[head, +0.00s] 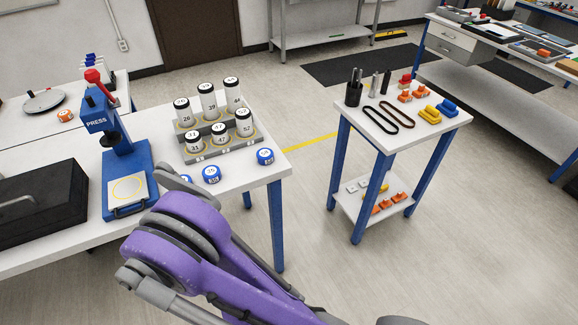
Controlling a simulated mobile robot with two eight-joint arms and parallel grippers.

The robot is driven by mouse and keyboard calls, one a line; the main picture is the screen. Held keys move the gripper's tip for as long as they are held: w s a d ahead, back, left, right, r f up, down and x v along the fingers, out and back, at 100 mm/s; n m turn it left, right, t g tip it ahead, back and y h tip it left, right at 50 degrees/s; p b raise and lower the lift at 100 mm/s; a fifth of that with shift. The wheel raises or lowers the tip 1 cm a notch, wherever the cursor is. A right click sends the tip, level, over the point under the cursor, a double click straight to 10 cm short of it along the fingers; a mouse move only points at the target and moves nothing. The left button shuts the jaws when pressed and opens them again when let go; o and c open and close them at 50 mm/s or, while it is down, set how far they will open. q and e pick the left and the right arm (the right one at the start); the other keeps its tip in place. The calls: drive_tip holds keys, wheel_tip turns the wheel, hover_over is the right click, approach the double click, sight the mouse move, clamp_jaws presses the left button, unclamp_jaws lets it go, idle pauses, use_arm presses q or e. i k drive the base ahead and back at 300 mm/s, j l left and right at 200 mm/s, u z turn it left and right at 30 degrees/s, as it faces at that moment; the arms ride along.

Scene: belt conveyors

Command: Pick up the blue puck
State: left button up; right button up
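Blue pucks with white labelled tops lie on the white table at the centre left. One blue puck (265,156) is near the table's right end. Another blue puck (211,174) lies in front of the grey stepped rack. A third blue puck (187,179) is partly hidden behind my purple and grey arm. Which one the task means cannot be told. My purple arm crosses the lower middle of the head view, in front of the table edge. I cannot make out the fingertips of either gripper.
A grey rack (226,146) holds several white cylinders behind the pucks. A blue press (122,170) and a black case (42,206) stand to the left. A small white table (446,124) with parts stands at right, across open floor (308,195).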

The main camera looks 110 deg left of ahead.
sight(187, 178)
drive_tip(key=u, duration=3.6)
drive_tip(key=l+u, duration=0.15)
drive_tip(key=u, duration=0.3)
drive_tip(key=l+u, duration=0.1)
drive_tip(key=u, duration=0.4)
drive_tip(key=k+u, duration=0.15)
drive_tip(key=u, duration=0.3)
